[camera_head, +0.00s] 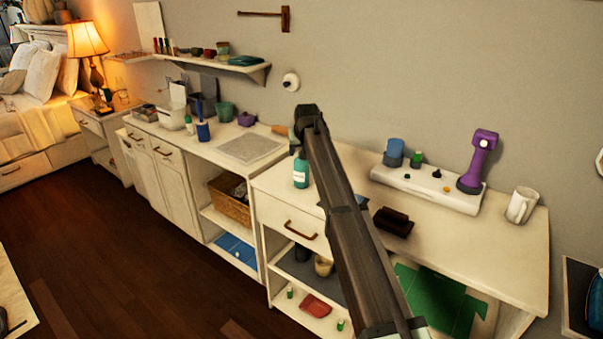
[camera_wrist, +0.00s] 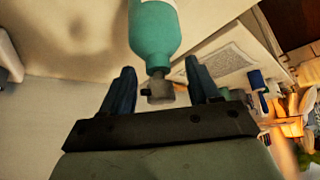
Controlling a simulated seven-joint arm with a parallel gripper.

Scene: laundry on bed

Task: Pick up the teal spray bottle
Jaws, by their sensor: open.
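The teal spray bottle (camera_head: 301,173) stands upright on the white counter (camera_head: 268,182), just left of my dark arm in the head view. In the wrist view the bottle (camera_wrist: 154,38) appears upside down, with its grey spray head between my two blue fingers. My gripper (camera_wrist: 160,68) is open around the top of the bottle. Gaps show on both sides of the spray head, so neither finger seems to touch it. In the head view my arm hides most of the gripper.
A white tray (camera_head: 425,187) with a purple device (camera_head: 478,162) stands right of my arm. A dark brown object (camera_head: 393,222) and a white mug (camera_head: 521,205) are also there. The wall is close behind.

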